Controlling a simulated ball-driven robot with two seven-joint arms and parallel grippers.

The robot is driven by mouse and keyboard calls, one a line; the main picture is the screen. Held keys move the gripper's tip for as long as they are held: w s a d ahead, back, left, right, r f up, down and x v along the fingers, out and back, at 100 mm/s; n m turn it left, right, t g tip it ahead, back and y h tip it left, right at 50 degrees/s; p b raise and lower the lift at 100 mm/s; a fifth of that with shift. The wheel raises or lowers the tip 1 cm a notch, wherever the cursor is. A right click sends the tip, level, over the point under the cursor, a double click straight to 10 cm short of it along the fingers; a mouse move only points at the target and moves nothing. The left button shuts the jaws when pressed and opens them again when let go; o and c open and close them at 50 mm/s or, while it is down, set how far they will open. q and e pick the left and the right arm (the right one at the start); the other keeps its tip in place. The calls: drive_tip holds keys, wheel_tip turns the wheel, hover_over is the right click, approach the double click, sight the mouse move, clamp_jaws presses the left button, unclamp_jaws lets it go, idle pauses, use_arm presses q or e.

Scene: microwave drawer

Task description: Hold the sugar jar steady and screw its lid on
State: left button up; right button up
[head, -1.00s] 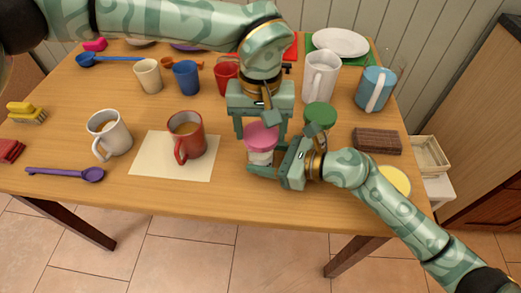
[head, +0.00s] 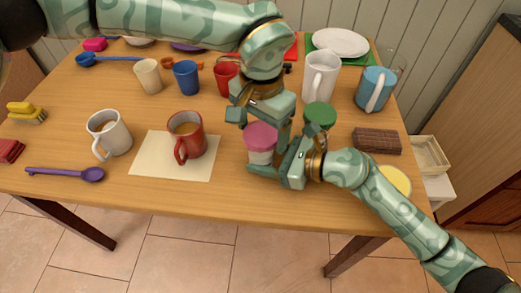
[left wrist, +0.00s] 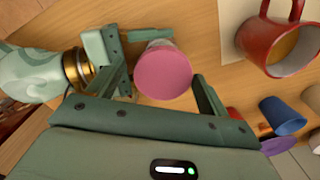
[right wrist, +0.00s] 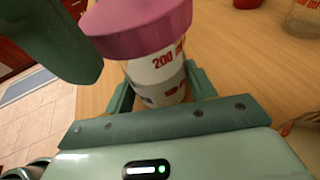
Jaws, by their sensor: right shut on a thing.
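The sugar jar (head: 262,157) is white with red print and stands upright near the table's front edge. Its pink lid (head: 261,135) sits on its top; whether the threads are engaged cannot be told. My right gripper (head: 265,167) is shut on the jar's body, below the lid; the right wrist view shows the jar (right wrist: 158,78) between its fingers. My left gripper (head: 260,128) is above, pointing down, with its fingers spread on either side of the lid. In the left wrist view, gaps show between the fingers and the lid (left wrist: 163,70).
A green-lidded container (head: 319,115) stands just behind my right gripper. A red mug (head: 187,135) on a pale mat (head: 150,168) is to the left. A brown block (head: 377,141) and a yellow-topped round thing (head: 396,180) lie right. Cups and a white pitcher (head: 320,75) stand behind.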

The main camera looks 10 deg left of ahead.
use_arm(q)
drive_tip(key=n, duration=0.6)
drive_tip(key=shift+n, duration=0.4)
drive_tip(key=n, duration=0.7)
drive_tip(key=shift+a, duration=0.1)
drive_tip(key=c, duration=1)
drive_tip(key=m, duration=0.4)
drive_tip(key=shift+m, duration=0.3)
drive_tip(key=o, duration=1)
drive_tip(key=shift+r, duration=2.5)
